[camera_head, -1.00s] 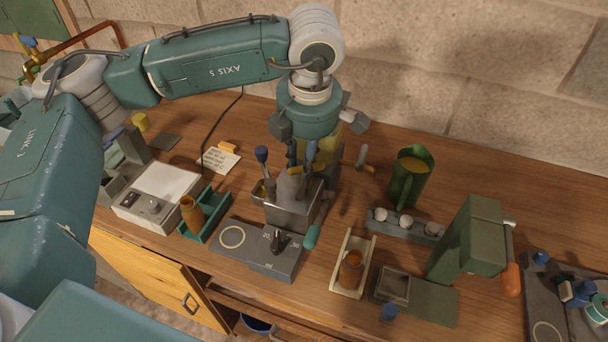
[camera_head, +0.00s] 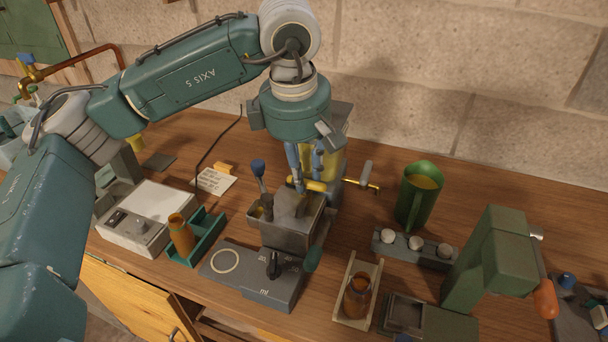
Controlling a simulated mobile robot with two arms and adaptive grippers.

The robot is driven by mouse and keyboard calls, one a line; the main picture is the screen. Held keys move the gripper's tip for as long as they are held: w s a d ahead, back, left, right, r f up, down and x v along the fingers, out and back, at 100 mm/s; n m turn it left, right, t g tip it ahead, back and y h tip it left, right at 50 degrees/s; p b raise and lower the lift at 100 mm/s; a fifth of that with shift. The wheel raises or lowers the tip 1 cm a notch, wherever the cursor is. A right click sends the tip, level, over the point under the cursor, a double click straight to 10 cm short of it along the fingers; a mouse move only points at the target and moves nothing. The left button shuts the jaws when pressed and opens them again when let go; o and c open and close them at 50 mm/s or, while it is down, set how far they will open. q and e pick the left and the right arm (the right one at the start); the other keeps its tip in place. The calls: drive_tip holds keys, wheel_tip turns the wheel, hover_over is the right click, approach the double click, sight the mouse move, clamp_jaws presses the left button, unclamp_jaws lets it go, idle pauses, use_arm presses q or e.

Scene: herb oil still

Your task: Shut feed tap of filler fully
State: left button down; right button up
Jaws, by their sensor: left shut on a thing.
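The filler is a grey unit with a steel hopper (camera_head: 290,232), a base with a black knob and "ml" marking (camera_head: 258,280), and a yellow tank (camera_head: 335,158) behind, partly hidden by my arm. A brass feed tap line (camera_head: 350,184) runs sideways by the tank, with a grey lever (camera_head: 365,173) standing up at its right. My left gripper (camera_head: 304,182) points down behind the hopper. Its fingers are shut at the yellow left part of the tap (camera_head: 316,187); the exact contact is hard to see. My right gripper is out of view.
A blue-knobbed lever (camera_head: 259,168) stands left of the gripper. Amber bottles (camera_head: 181,235) sit in a green holder and a cream tray (camera_head: 352,312). A green press (camera_head: 490,255) stands farther right.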

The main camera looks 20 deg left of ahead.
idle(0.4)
use_arm(q)
drive_tip(key=c, duration=1.5)
unclamp_jaws()
drive_tip(key=r, duration=0.4)
drive_tip(key=s+r, duration=0.1)
drive_tip(key=r, duration=0.3)
drive_tip(key=s+r, duration=0.1)
drive_tip(key=r, duration=0.2)
drive_tip(key=shift+s+r, duration=0.2)
drive_tip(key=shift+r, duration=0.2)
